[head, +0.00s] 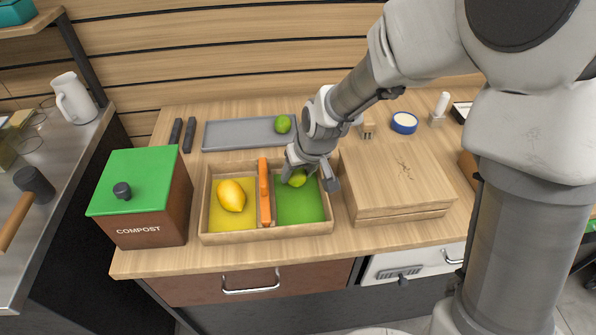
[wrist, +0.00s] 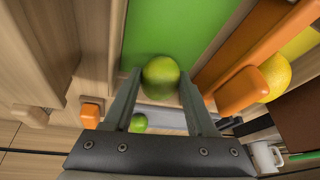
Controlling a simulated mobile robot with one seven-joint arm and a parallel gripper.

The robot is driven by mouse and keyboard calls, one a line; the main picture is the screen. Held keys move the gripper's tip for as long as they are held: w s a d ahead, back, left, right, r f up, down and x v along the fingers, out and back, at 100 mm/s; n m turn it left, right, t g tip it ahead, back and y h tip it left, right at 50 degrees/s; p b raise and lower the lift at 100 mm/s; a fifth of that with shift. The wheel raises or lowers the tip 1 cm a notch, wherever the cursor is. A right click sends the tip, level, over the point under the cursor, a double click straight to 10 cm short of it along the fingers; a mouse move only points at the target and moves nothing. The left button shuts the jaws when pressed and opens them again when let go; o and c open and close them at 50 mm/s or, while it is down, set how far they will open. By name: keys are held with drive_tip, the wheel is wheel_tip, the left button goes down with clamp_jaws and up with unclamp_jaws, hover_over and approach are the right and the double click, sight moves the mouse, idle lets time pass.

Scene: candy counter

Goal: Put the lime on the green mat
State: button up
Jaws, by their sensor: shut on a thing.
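My gripper (head: 308,180) is over the back part of the green mat (head: 299,209), in the right compartment of a wooden box. It is shut on a lime (head: 298,180). In the wrist view this lime (wrist: 161,77) sits between the two fingers (wrist: 159,88), with the green mat (wrist: 172,32) beyond it. I cannot tell whether the lime touches the mat. A second lime (head: 283,124) lies on the grey tray (head: 230,134) behind the box; it also shows in the wrist view (wrist: 138,123).
An orange divider (head: 264,190) separates the green mat from a yellow mat (head: 224,219) holding a lemon (head: 231,195). A wooden box with a lid (head: 397,180) stands close on the right. A compost bin (head: 145,195) stands on the left.

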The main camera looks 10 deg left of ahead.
drive_tip(key=shift+f+b, duration=0.65)
idle(0.8)
drive_tip(key=o, duration=0.7)
drive_tip(key=shift+r, duration=0.1)
drive_tip(key=shift+p+v, duration=2.2)
drive_tip(key=shift+v, duration=0.8)
drive_tip(key=o, duration=0.4)
drive_tip(key=shift+o, duration=0.2)
